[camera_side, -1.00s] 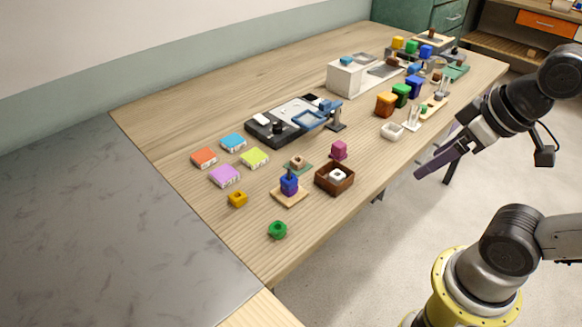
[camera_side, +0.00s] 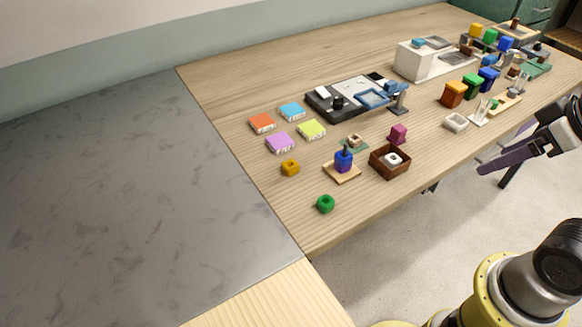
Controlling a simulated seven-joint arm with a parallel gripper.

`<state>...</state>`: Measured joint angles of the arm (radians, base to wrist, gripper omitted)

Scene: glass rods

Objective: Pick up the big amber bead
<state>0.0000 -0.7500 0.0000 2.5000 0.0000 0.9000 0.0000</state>
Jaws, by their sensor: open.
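The amber bead (camera_side: 290,167) is a small golden-yellow block with a hole in its top. It sits on the wooden table near the left edge, below the purple tile, with nothing touching it. My gripper (camera_side: 490,165) is at the right of the view, off the table's front edge and far from the bead. It is open, its long purple fingers point left, and nothing shows between them.
A green bead (camera_side: 326,204) lies to the bead's lower right. A blue bead (camera_side: 344,160) sits on a peg on a wooden base (camera_side: 341,174). A brown box (camera_side: 390,161) holds a white bead (camera_side: 393,158). Coloured tiles (camera_side: 280,142) lie behind. A grey slab (camera_side: 120,200) adjoins the table's left.

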